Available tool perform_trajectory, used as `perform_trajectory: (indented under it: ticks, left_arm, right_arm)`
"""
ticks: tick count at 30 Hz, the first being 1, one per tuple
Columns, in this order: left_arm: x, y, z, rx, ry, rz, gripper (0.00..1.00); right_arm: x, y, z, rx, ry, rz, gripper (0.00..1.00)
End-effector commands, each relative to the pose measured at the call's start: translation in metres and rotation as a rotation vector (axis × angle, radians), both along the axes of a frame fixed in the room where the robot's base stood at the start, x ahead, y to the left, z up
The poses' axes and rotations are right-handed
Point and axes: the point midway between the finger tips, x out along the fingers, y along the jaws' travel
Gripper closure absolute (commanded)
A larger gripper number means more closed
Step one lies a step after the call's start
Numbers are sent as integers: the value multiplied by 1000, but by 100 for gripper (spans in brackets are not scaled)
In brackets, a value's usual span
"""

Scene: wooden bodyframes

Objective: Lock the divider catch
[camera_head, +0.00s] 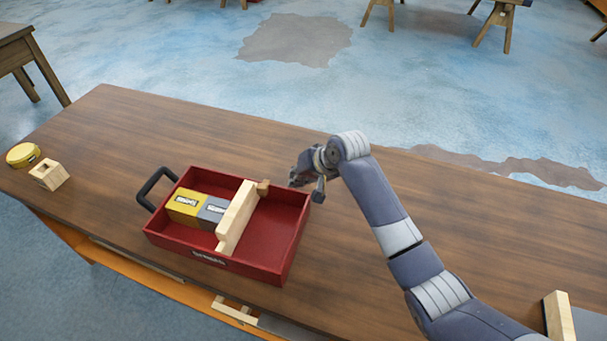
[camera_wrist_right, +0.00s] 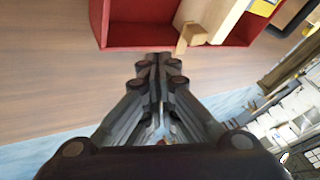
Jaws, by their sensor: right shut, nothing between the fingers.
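A red tray (camera_head: 270,269) with a dark handle stands on the table; its red wall also shows in the right wrist view (camera_wrist_right: 135,28). A pale wooden divider (camera_head: 236,217) stands across the inside of the tray, and it shows in the right wrist view (camera_wrist_right: 213,14). A small brown wooden catch (camera_head: 263,188) sits at the divider's far end, by the tray's far wall; it shows in the right wrist view (camera_wrist_right: 191,38). My right gripper (camera_head: 296,178) is shut and empty, just outside the tray, to the right of the catch and apart from it. My left gripper is out of view.
A yellow box (camera_head: 187,205) and a grey box (camera_head: 213,211) lie in the tray's left compartment; the right one looks empty. A yellow round tin (camera_head: 22,154) and a wooden block (camera_head: 49,174) with a hole stand at the table's left end. The table behind the tray is clear.

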Motion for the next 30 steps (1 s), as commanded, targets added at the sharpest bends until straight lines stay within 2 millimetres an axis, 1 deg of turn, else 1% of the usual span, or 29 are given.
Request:
perform_trajectory:
  ticks: [1, 4, 7, 10, 15, 17, 30]
  left_arm:
    - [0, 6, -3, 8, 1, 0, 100]
    - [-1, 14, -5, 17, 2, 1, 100]
    - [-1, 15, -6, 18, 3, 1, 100]
    - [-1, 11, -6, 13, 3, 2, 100]
    - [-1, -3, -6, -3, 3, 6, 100]
    - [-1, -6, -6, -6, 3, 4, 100]
    - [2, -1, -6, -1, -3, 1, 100]
  right_arm:
    - [-3, -5, 4, -2, -2, -2, 100]
    - [-8, -9, 15, -1, -2, 0, 100]
    - [-12, -13, 22, -2, -1, -1, 100]
    - [-15, -15, 26, -2, 0, -1, 100]
    - [-16, -16, 28, -1, 2, -1, 100]
    - [-16, -16, 28, -1, 2, -1, 100]
    - [-16, -16, 28, -2, 1, 0, 100]
